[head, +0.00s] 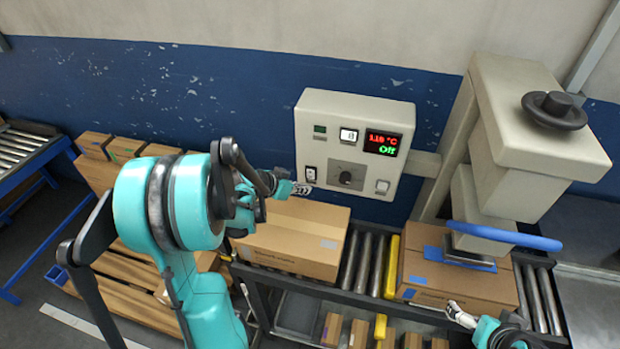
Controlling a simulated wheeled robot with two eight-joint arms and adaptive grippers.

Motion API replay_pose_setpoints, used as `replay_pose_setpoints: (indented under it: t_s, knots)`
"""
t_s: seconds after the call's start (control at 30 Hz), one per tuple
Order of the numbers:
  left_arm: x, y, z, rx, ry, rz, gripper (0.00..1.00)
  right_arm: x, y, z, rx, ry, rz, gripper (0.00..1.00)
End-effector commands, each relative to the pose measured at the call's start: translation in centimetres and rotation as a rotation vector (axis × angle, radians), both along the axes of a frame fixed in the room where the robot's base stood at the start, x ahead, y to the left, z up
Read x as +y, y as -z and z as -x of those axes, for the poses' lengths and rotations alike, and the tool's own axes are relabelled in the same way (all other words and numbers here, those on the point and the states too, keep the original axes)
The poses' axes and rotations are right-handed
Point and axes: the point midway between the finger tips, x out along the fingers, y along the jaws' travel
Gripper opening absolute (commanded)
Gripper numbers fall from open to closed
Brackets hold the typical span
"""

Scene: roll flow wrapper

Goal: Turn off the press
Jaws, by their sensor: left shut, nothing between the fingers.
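The press (535,150) stands at the right, a beige machine with a blue curved bar and a plate low over a cardboard box (470,286). Its control box (340,108) is on the wall, with a display (382,143) showing red digits and a green "Off". Below are a rocker switch (311,174) at the left, a dark knob (345,178) in the middle and another switch (382,187) at the right. My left gripper (303,189) is shut and empty, just below the left rocker switch; contact cannot be told. My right gripper (456,312) is low in front of the box; its finger opening is unclear.
A roller conveyor (363,262) runs below the control box, with a closed carton (292,238) under my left gripper. A yellow guard (391,266) stands between the two boxes. Pallets and cartons are at the left, and several small boxes lie below the conveyor.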

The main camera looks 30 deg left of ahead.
Motion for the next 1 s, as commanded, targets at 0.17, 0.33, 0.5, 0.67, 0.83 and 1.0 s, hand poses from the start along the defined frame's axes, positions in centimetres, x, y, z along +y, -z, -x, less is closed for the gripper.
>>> replay_pose_setpoints:
  t_s: [0.17,0.33,0.5,0.67,0.83,1.0]
  knots:
    - [-0.4,-0.3,1.8,0.000,-0.001,0.001,0.00,0.0,-0.1,0.0,0.000,0.000,0.000,1.00]
    - [-0.7,-0.4,2.7,0.000,-0.001,-0.001,0.00,0.0,-0.2,0.0,0.000,0.000,0.000,1.00]
    - [-0.7,-0.4,2.9,0.000,-0.001,-0.001,0.00,0.0,-0.2,0.0,0.000,0.000,0.000,1.00]
    - [-0.7,-0.4,2.8,0.000,0.000,0.000,0.00,0.0,-0.2,0.0,0.000,0.000,0.000,1.00]
    - [-0.7,-0.4,2.8,0.000,0.000,0.000,0.00,0.0,-0.2,0.0,0.000,0.000,0.000,1.00]
    - [-2.4,-1.2,3.4,0.031,-0.006,0.001,0.00,0.0,-0.1,0.0,0.000,0.000,0.000,1.00]
